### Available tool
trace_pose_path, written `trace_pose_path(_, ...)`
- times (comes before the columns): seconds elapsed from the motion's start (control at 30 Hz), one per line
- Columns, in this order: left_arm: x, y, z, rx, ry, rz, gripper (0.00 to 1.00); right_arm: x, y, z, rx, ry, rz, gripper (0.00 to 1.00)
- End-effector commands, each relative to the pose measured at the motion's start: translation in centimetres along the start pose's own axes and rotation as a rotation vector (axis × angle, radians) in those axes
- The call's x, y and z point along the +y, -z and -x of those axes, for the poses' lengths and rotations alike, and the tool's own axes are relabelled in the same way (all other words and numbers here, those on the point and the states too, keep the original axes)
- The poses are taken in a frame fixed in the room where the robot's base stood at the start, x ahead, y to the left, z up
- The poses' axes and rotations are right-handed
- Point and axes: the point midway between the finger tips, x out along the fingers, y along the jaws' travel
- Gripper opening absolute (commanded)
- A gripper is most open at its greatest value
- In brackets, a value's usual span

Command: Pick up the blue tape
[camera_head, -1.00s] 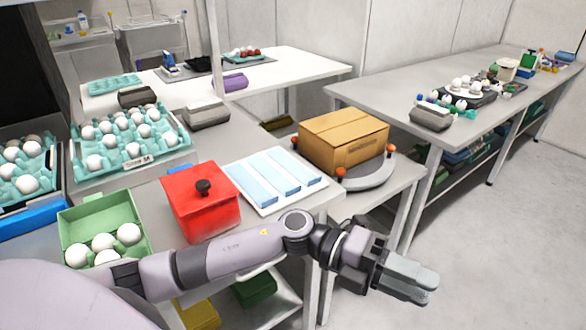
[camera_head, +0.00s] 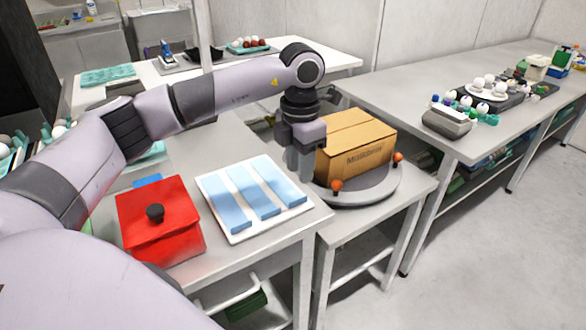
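Three light-blue tape strips (camera_head: 263,200) lie side by side on a white board (camera_head: 240,240) at the front of the grey table. My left gripper (camera_head: 304,172) points down beyond the strips' right end, between the board and the cardboard box (camera_head: 357,150). It hides part of the box's left side. I see nothing held in it, but its fingers overlap in this view, so I cannot tell the gap between them. Whether it touches the box or the board is unclear. My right gripper is not in view.
The box sits on a round grey stand (camera_head: 370,190) with orange knobs (camera_head: 336,185). A red lidded box (camera_head: 160,225) stands left of the board. A long grey table (camera_head: 470,140) with items stands right.

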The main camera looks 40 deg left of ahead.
Motion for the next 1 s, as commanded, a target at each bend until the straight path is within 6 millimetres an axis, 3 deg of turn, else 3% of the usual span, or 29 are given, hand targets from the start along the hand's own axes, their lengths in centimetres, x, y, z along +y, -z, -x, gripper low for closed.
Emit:
trace_pose_path(0.27, 0.1, 0.1, -1.8, 0.005, -0.007, 0.003, 0.34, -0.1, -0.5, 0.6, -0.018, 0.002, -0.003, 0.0)
trace_pose_path(0.6, -0.7, 0.3, -6.4, 0.004, -0.004, 0.002, 0.34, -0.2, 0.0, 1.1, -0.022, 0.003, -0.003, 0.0)
trace_pose_path(0.9, -0.7, 0.2, -7.1, 0.001, -0.005, 0.001, 0.34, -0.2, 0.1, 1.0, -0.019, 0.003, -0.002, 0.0)
trace_pose_path(0.93, -0.7, 0.2, -7.1, 0.001, -0.005, 0.001, 0.31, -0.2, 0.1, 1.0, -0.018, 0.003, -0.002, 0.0)
trace_pose_path(1.0, -0.7, 0.2, -7.1, 0.001, -0.005, 0.001, 0.08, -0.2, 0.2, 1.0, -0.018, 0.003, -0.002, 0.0)
